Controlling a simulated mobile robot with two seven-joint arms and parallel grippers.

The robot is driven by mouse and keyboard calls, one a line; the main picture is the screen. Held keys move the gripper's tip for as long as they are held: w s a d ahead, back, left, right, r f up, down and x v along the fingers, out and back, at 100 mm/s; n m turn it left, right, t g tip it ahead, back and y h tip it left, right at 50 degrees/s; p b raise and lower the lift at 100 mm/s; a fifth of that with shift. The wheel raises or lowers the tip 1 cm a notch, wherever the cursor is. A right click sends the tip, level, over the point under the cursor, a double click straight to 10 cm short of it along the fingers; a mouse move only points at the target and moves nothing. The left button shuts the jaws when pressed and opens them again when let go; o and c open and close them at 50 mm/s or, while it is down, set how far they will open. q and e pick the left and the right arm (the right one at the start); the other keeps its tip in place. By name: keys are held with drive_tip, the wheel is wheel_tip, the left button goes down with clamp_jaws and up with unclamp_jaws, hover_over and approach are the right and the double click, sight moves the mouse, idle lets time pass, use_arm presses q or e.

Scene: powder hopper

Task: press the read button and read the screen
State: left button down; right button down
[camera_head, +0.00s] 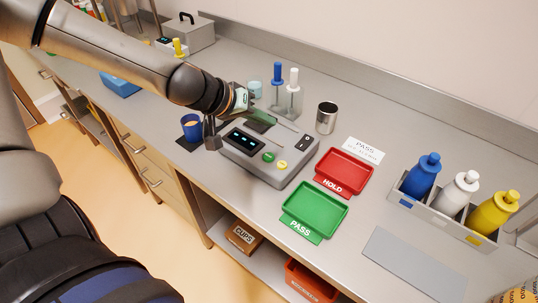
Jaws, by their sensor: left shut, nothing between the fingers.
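The grey reader box (262,172) stands on the bench in the middle of the view. Its dark screen (244,139) shows pale lit characters too small to read. A green button (268,156) and a yellow button (282,165) sit on its top, right of the screen; I cannot read which is marked read. My left gripper (290,127) is shut and empty, above the back part of the box, apart from both buttons. My right gripper is not in view.
A blue cup (191,127) stands left of the box. A red HOLD tray (344,171) and a green PASS tray (314,210) lie to the right. A rack (434,215) holds three bottles.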

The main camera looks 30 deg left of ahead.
sight(265, 159)
use_arm(q)
drive_tip(key=shift+f+b, duration=3.55)
drive_tip(key=shift+f, duration=0.8)
drive_tip(key=shift+f+b, duration=0.35)
drive_tip(key=shift+f, duration=0.05)
drive_tip(key=shift+f+b, duration=0.35)
drive_tip(key=shift+f, duration=0.1)
drive_tip(key=shift+r, duration=0.15)
drive_tip(key=shift+r+p, duration=0.7)
drive_tip(key=shift+p, duration=0.1)
drive_tip(key=shift+r, duration=0.1)
wheel_tip(265, 159, up, 5)
drive_tip(key=p, duration=0.5)
